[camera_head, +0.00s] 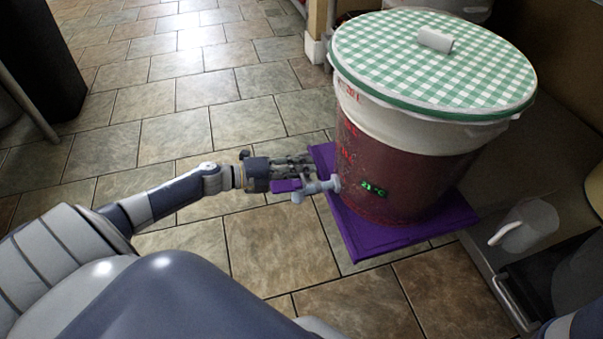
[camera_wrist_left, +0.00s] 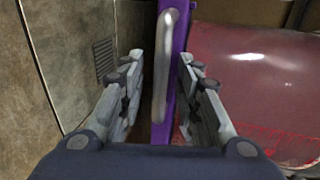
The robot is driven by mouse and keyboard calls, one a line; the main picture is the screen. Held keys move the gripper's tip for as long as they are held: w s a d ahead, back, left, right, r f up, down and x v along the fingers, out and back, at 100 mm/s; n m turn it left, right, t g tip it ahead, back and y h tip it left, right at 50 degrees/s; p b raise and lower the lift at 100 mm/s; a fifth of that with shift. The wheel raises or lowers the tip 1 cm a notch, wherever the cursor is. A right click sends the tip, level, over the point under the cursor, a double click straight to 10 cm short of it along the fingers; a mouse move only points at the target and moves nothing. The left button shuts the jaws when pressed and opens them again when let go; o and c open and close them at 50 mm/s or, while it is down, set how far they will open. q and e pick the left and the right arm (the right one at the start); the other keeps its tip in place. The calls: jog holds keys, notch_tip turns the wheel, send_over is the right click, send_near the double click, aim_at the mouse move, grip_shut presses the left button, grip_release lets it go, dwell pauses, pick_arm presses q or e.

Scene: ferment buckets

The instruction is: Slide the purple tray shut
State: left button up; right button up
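The purple tray (camera_head: 368,240) sticks out low over the tiled floor, with a large bucket (camera_head: 385,165) of dark red contents standing on it. In the left wrist view the tray's purple front edge (camera_wrist_left: 182,42) carries a silver bar handle (camera_wrist_left: 162,60). The right gripper is not in view.
A green-checked lid (camera_head: 430,60) with a grey knob covers the bucket. A pale jug (camera_head: 528,225) stands on a grey surface at the right. Another white bucket is partly visible at the back. The tiled floor (camera_head: 190,110) to the left is clear.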

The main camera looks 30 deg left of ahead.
pick_arm(q)
grip_shut()
jog(key=r+x, duration=0.2)
jog(key=x, duration=0.6)
jog(key=r+x, duration=0.1)
jog(key=x, duration=0.8)
jog(key=w+r+x, duration=0.1)
jog(key=r+x, duration=0.1)
jog(key=x, duration=0.6)
jog(key=shift+w+d+r+p, duration=0.2)
jog(key=shift+d+r+p, duration=0.1)
jog(key=shift+d, duration=0.3)
